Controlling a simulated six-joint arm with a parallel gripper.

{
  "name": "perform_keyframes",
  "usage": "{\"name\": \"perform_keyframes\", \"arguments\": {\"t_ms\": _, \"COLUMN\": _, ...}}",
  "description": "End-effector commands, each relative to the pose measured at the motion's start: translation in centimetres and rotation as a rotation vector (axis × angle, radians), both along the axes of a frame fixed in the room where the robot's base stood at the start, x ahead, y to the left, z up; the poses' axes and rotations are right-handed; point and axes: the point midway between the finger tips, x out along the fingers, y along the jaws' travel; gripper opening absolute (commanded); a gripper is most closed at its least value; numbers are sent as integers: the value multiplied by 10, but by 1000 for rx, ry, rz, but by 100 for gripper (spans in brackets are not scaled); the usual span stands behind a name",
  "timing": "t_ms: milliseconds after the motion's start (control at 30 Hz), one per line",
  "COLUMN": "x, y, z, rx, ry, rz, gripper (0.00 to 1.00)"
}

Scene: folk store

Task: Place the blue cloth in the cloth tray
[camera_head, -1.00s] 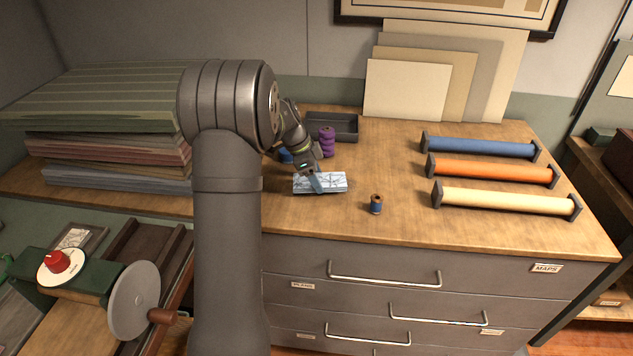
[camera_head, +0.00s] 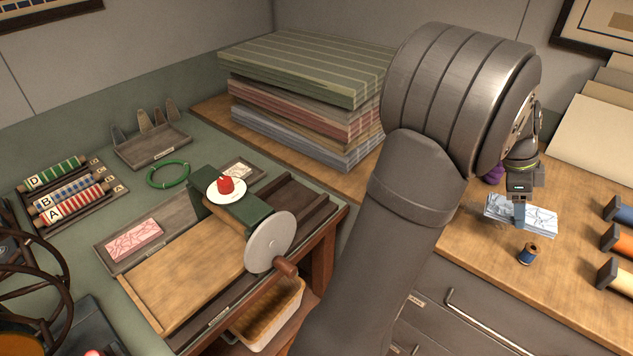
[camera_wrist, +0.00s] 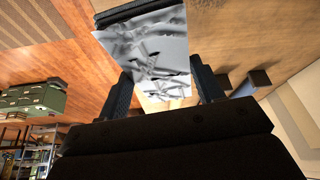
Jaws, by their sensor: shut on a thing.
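The blue cloth (camera_head: 541,221), folded flat and pale blue with dark line markings, is at the wood-topped counter on the right in the head view. My gripper (camera_head: 520,203) points down and is shut on it. In the wrist view the cloth (camera_wrist: 150,42) looks grey-white and lies between the two fingers of my gripper (camera_wrist: 165,88); it appears clear of the counter. On the left bench, a shallow tray (camera_head: 112,259) holds a pink patterned cloth. Another shallow tray (camera_head: 170,146) with a label stands behind it. I cannot tell which is the cloth tray.
A blue thread spool (camera_head: 528,254) stands in front of the cloth. A crank press (camera_head: 240,214) with a disc wheel stands on the bench. Stacked striped sheets (camera_head: 305,72) rise behind my arm. A green ring (camera_head: 168,174) and roller rack (camera_head: 70,195) are farther left.

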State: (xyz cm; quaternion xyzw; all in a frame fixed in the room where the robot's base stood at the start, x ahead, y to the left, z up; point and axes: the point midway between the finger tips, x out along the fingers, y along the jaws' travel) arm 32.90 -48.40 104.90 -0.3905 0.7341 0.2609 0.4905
Motion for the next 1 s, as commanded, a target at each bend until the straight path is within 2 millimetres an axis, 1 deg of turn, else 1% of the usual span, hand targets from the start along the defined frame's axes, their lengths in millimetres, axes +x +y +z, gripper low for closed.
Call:
{"name": "perform_keyframes", "arguments": {"t_ms": 67, "x": 7, "y": 4, "z": -1, "rx": 1, "ry": 1, "rz": 34, "gripper": 38}}
{"name": "perform_keyframes", "arguments": {"t_ms": 167, "x": 28, "y": 15, "z": -4, "rx": 0, "ry": 0, "rz": 137, "gripper": 38}}
{"name": "perform_keyframes", "arguments": {"t_ms": 267, "x": 63, "y": 35, "z": -9, "rx": 0, "ry": -1, "rz": 320, "gripper": 38}}
{"name": "perform_keyframes", "arguments": {"t_ms": 300, "x": 79, "y": 45, "z": -12, "rx": 0, "ry": -1, "rz": 408, "gripper": 38}}
{"name": "perform_keyframes", "arguments": {"t_ms": 367, "x": 103, "y": 62, "z": -16, "rx": 1, "ry": 0, "rz": 547, "gripper": 38}}
{"name": "perform_keyframes", "arguments": {"t_ms": 400, "x": 118, "y": 73, "z": -18, "rx": 0, "ry": -1, "rz": 636, "gripper": 38}}
{"name": "perform_keyframes", "arguments": {"t_ms": 500, "x": 152, "y": 102, "z": -24, "rx": 0, "ry": -2, "rz": 846, "gripper": 38}}
{"name": "perform_keyframes", "arguments": {"t_ms": 600, "x": 181, "y": 130, "z": -30, "rx": 0, "ry": -2, "rz": 1041, "gripper": 38}}
{"name": "perform_keyframes", "arguments": {"t_ms": 800, "x": 228, "y": 185, "z": -39, "rx": 1, "ry": -3, "rz": 1391, "gripper": 38}}
{"name": "perform_keyframes", "arguments": {"t_ms": 1000, "x": 264, "y": 239, "z": -46, "rx": 1, "ry": -5, "rz": 1708, "gripper": 38}}
